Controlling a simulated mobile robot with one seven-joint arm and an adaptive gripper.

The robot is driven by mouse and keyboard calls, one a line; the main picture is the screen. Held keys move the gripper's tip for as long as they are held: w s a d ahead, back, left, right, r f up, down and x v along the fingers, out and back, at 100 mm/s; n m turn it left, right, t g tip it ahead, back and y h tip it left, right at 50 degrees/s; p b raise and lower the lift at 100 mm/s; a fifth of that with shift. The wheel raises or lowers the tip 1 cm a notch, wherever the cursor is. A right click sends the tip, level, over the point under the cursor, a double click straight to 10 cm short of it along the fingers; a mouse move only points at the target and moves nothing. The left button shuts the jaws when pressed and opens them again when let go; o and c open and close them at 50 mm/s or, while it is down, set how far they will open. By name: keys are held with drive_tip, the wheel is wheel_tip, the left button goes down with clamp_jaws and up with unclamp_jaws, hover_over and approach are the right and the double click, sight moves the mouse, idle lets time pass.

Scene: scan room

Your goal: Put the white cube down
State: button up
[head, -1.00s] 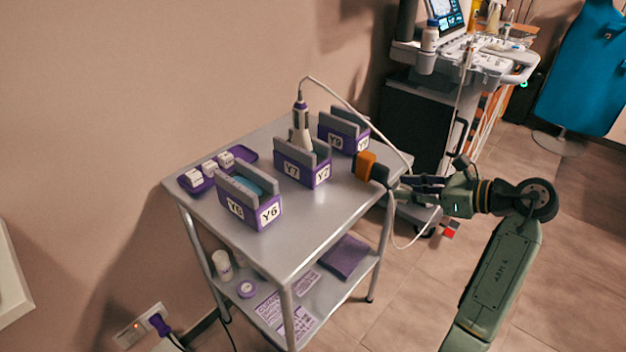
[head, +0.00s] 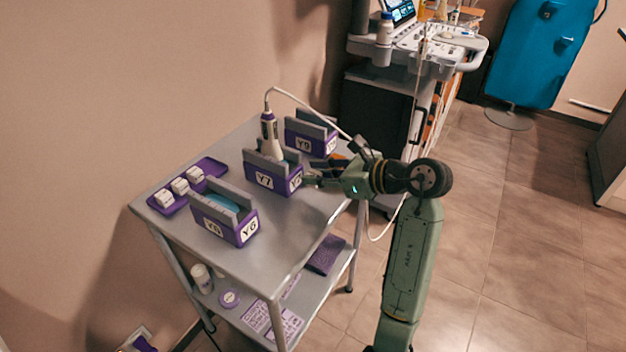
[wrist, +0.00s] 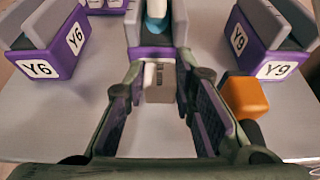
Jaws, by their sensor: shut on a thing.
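My gripper (wrist: 159,82) is shut on the white cube (wrist: 160,88), which looks greyish in shade between the fingertips in the wrist view. In the head view my gripper (head: 312,180) is over the right part of the trolley top, at the near right end of the Y7 holder (head: 272,178). The cube is too small and covered to make out there. In the wrist view it is right in front of the middle purple holder (wrist: 150,52); I cannot tell whether it touches the holder or the trolley top (wrist: 60,120).
The Y6 holder (head: 225,220) and Y9 holder (head: 308,138) stand either side. A purple tray (head: 207,166) carries white cubes at the left. A white probe (head: 270,135) stands in the middle holder, its cable running behind my gripper.

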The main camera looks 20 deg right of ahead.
sight(313, 187)
drive_tip(key=shift+w+a+f, duration=0.15)
drive_tip(key=shift+w+a, duration=0.15)
drive_tip(key=shift+a, duration=0.2)
wheel_tip(313, 187, down, 3)
drive_tip(key=shift+f+p, duration=0.1)
drive_tip(key=shift+p, duration=0.55)
drive_tip(key=shift+f, duration=0.1)
drive_tip(key=shift+f+b, duration=0.25)
drive_tip(key=shift+b, duration=0.25)
drive_tip(key=o, duration=0.9)
drive_tip(key=shift+r, duration=0.1)
drive_tip(key=shift+o, duration=0.2)
drive_tip(key=shift+r+p, duration=0.2)
drive_tip(key=shift+p, duration=0.2)
drive_tip(key=shift+s+d+r, duration=0.1)
drive_tip(key=shift+s+d, duration=0.05)
drive_tip(key=b+v, duration=0.3)
drive_tip(key=v, duration=0.8)
drive_tip(key=shift+s+d+r, duration=0.15)
drive_tip(key=shift+s+r, duration=0.05)
